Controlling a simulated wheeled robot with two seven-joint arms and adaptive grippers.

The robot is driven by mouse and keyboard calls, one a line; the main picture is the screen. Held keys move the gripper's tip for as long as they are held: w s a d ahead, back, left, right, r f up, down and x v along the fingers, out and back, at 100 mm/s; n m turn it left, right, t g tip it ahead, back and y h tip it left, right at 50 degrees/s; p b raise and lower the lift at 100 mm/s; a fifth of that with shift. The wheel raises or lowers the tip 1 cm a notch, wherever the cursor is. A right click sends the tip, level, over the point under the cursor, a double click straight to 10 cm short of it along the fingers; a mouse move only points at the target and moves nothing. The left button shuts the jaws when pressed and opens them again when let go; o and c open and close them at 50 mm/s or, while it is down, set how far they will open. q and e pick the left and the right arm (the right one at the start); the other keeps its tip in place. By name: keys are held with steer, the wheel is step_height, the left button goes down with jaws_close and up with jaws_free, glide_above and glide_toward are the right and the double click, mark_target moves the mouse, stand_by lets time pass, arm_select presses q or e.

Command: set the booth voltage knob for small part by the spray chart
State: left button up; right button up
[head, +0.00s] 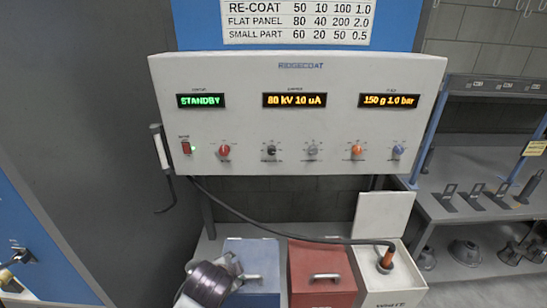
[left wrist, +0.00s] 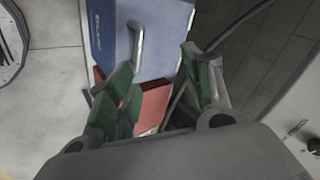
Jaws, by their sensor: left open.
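The spray chart (head: 297,22) hangs above the booth panel (head: 296,80); its small part row reads 60, 20, 50, 0.5. The panel displays read STANDBY, 80 kV 10 uA (head: 295,100), and 150 g 1.0 bar. Below them is a row of knobs: red (head: 224,150), black (head: 271,150), grey (head: 312,150), orange (head: 357,150) and violet-blue (head: 398,150). Their labels are too small to read, so I cannot tell which sets voltage. My left gripper (left wrist: 156,62) is open and empty in the left wrist view, above the bins. My right gripper is not in view.
Under the panel stand a blue bin (head: 252,265), a red bin (head: 322,270) and an open white bin (head: 402,285). A black hose (head: 300,238) runs to an orange-ended fitting in the white bin. A red switch (head: 186,148) sits at the panel's left. Shelves (head: 480,200) stand right.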

arm_select(q)
steer(key=w+d+r+m+t, duration=0.5)
steer(key=w+d+r+m, duration=0.1)
steer(key=r+m, duration=0.5)
steer(key=w+d+r+m+t, duration=0.5)
steer(key=w+r+m, duration=0.4)
steer(key=m, duration=0.3)
steer(key=shift+w+d+r, duration=0.2)
steer(key=shift+d+r, duration=0.25)
steer(key=shift+r, duration=0.45)
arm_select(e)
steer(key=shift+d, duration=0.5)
arm_select(q)
steer(key=shift+w, duration=0.1)
steer(key=p, duration=0.2)
glide_toward(272, 152)
steer(key=shift+w, duration=1.05)
steer(key=shift+w+f+p, duration=0.15)
steer(key=shift+w+p, duration=0.35)
steer(key=shift+w, duration=2.85)
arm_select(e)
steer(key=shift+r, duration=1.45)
